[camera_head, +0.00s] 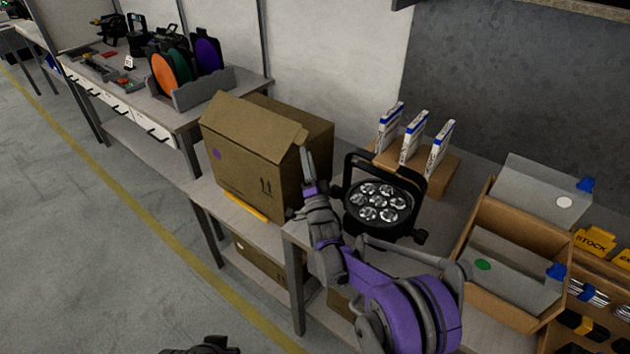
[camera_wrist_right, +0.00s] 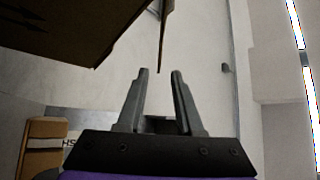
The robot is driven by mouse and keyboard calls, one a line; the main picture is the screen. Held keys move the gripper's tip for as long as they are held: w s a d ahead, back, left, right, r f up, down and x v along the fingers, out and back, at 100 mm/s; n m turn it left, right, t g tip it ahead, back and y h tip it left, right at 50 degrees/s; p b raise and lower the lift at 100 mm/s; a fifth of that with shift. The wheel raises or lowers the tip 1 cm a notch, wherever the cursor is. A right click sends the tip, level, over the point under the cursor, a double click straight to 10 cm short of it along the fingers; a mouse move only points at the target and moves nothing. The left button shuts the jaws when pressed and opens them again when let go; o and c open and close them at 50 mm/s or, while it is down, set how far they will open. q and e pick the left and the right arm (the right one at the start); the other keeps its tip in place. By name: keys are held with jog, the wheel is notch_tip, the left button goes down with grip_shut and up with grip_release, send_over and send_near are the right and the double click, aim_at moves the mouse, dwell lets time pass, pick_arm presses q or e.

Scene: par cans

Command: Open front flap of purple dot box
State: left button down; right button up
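The purple dot box (camera_head: 235,172) is a brown cardboard box on the bench end, with a purple dot on its left-facing side and arrow marks low down. A flap (camera_head: 252,122) rises from the dotted side's top edge, tilted; its right end juts past the box corner. My right gripper (camera_head: 306,160) is upright beside that corner, close to the flap end; contact cannot be told. In the right wrist view its fingers (camera_wrist_right: 160,75) are apart with nothing between them, the box (camera_wrist_right: 70,30) is upper left and a thin cardboard edge (camera_wrist_right: 165,30) is above the fingertips. My left gripper's fingers are not visible.
A black par light (camera_head: 380,205) stands just right of my right arm. Behind it are white upright packs (camera_head: 412,138). Open cardboard bins (camera_head: 510,290) are at right. Another box (camera_head: 262,258) lies on the lower shelf. The floor at left is clear.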

jog(key=s+d, duration=0.3)
jog(key=s, duration=0.8)
jog(key=shift+r, duration=0.1)
